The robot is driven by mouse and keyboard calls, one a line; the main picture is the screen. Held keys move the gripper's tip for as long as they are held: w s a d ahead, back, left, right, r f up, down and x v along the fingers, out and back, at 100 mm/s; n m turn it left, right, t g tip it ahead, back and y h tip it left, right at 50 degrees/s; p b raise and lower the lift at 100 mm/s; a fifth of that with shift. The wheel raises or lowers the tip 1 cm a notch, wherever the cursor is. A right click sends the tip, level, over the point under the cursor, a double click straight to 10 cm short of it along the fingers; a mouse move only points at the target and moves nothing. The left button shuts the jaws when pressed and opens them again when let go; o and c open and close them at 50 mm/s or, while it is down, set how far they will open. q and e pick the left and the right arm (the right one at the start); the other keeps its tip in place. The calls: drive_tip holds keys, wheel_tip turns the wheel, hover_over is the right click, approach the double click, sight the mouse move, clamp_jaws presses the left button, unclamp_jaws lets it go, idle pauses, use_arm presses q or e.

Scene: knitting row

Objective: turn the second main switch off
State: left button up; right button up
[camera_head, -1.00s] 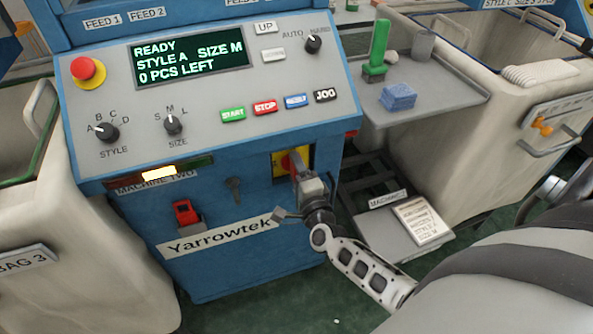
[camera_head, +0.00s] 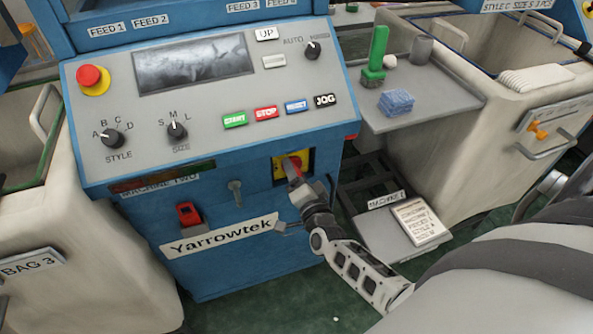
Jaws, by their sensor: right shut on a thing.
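The main switch of machine two is a red rotary handle on a yellow plate (camera_head: 306,158), low on the right of the blue machine front (camera_head: 240,265). My right gripper (camera_head: 294,174) is at the switch, shut on its red handle, and hides part of it. The handle looks tilted. The machine's display (camera_head: 194,62) is dark grey with no text. The lamp strip (camera_head: 140,183) by the "MACHINE TWO" label shows no bright light. My left gripper is not in view.
A red emergency button (camera_head: 89,77) and coloured push buttons sit on the sloped panel. A key-like part (camera_head: 235,190) and a red padlock-like part (camera_head: 188,213) are left of the switch. A grey side shelf (camera_head: 430,98) holds a green tool and blue cloth.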

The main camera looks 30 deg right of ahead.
drive_tip(key=n+p, duration=0.1)
drive_tip(key=n, duration=0.1)
drive_tip(key=shift+r+n, duration=0.1)
drive_tip(key=shift+n, duration=1.2)
drive_tip(key=n+p, duration=0.1)
drive_tip(key=n, duration=0.1)
drive_tip(key=shift+n, duration=2.3)
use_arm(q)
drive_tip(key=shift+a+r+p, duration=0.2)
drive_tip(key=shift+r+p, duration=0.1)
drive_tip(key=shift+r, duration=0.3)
use_arm(e)
drive_tip(key=shift+n, duration=0.4)
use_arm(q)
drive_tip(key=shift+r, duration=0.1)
use_arm(e)
drive_tip(key=o, duration=0.7)
